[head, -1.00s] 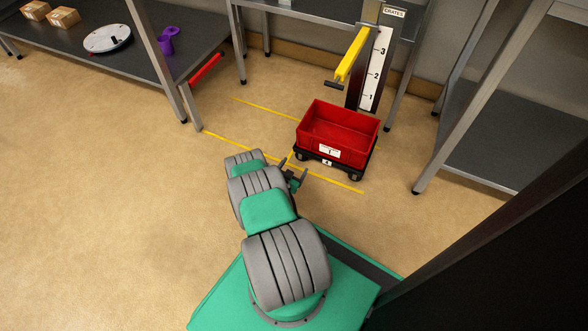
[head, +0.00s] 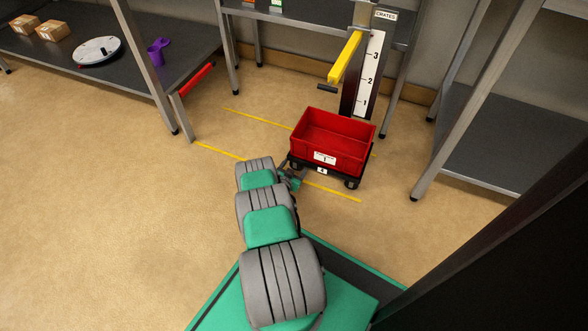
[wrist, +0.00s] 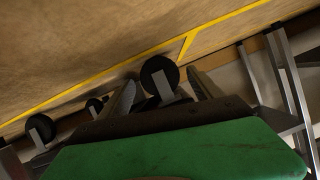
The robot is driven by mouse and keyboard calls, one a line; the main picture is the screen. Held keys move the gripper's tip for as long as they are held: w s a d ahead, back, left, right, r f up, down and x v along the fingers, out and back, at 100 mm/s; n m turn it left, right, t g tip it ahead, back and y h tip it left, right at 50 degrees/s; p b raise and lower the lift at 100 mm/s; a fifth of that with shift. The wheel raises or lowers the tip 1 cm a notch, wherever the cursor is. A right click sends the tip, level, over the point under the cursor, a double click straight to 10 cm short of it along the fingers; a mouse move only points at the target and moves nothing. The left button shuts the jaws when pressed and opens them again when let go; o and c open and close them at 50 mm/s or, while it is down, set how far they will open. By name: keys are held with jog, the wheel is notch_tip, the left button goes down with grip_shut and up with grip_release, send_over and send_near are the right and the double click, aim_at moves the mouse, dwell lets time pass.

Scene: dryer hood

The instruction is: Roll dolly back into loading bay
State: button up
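The black dolly (head: 341,177) stands on the floor with a red crate (head: 350,157) on it, upright. The crate looks empty and has a white label marked 1. The dolly is close to the front yellow floor line, below the crates post. My gripper (head: 289,178) is low at the dolly's front left corner. In the wrist view my gripper (wrist: 163,90) has its two fingers apart, and a black caster wheel (wrist: 158,75) shows between them. I cannot tell whether the fingers touch the dolly.
Yellow lines (head: 330,190) mark the floor around the dolly. Behind it stands a post (head: 368,75) with a numbered scale and a yellow arm (head: 346,57). Metal tables stand left (head: 120,62) and right (head: 465,140). The floor at left is clear.

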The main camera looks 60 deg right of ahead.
grip_shut()
dwell(0.6)
